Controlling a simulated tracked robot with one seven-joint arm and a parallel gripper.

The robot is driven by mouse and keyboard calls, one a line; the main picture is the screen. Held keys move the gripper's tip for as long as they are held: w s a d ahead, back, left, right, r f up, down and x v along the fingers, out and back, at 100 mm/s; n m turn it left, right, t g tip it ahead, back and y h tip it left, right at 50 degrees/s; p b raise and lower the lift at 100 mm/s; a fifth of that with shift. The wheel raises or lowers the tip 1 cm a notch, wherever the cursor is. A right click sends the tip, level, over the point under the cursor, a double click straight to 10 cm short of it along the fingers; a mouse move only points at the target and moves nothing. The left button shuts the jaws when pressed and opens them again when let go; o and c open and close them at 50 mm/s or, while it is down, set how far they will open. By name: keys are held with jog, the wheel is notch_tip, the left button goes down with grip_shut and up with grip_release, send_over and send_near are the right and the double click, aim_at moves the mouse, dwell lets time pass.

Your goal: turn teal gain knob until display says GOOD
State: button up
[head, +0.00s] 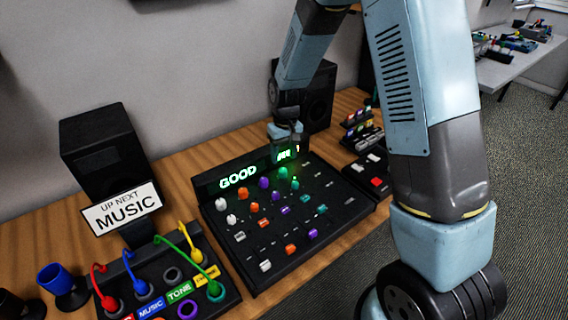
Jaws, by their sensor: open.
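The black mixer panel (338,214) lies on the wooden bench. Its raised display (238,177) shows GOOD in green letters on the left. A second green readout (287,155) at the right is partly covered and I cannot read it. The teal knob (283,173) sits at the right end of the top knob row, with another teal-green knob (295,185) just below it. The labels are too small to read, so I cannot tell which is gain. My gripper (288,138) is open, above the display's right part and apart from the teal knobs; its fingertips are hard to make out.
Black speakers stand behind at left (102,152) and right (305,98). An "UP NEXT MUSIC" sign (122,208) and a patch box (232,292) with coloured cables are left of the mixer. A smaller panel (366,172) is at its right. A blue cup (56,279) stands far left.

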notch_tip(320, 180, up, 8)
jog(key=shift+w+d, duration=0.15)
dwell(0.3)
jog(key=s+d+r+m+t, duration=0.1)
jog(key=s+d+r, duration=0.45)
jog(key=r, duration=0.25)
jog(key=s+d+r+m+t, duration=0.1)
jog(key=s+d+r+t, duration=0.1)
jog(key=s+d+r, duration=0.35)
jog(key=s+d+r+m+t, duration=0.1)
jog(key=s+d+r, duration=0.3)
jog(key=s, duration=0.3)
jog(key=s+d+r+m+t, duration=0.1)
jog(key=s+d+r, duration=0.4)
jog(key=s, duration=0.3)
jog(key=shift+s+m+t, duration=0.25)
jog(key=shift+m+t, duration=0.15)
jog(key=shift+d, duration=0.1)
dwell(1.0)
